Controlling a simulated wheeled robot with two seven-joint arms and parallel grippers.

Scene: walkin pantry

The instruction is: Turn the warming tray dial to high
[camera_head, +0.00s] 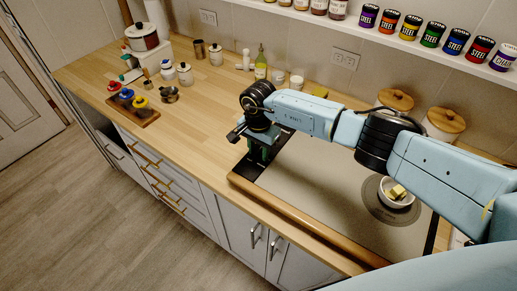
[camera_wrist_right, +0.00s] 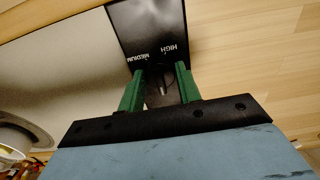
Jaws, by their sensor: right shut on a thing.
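The warming tray (camera_head: 318,185) is a flat beige plate with wooden edging and a black control strip (camera_head: 247,170) at its left end. The strip (camera_wrist_right: 148,28) also shows in the right wrist view, with white HIGH and MEDIUM labels. My right gripper (camera_head: 258,152) is over this strip, pointing down. In the right wrist view its green fingers (camera_wrist_right: 160,84) are shut on the dial, mostly hidden between them. Which mark the dial points to cannot be told. My left gripper is not in view.
A white bowl (camera_head: 388,202) with yellow pieces stands on the tray's right part. Lidded canisters (camera_head: 444,123) stand behind it. A bottle (camera_head: 261,66) and small jars line the counter's back. The counter (camera_head: 205,125) left of the tray is mostly clear.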

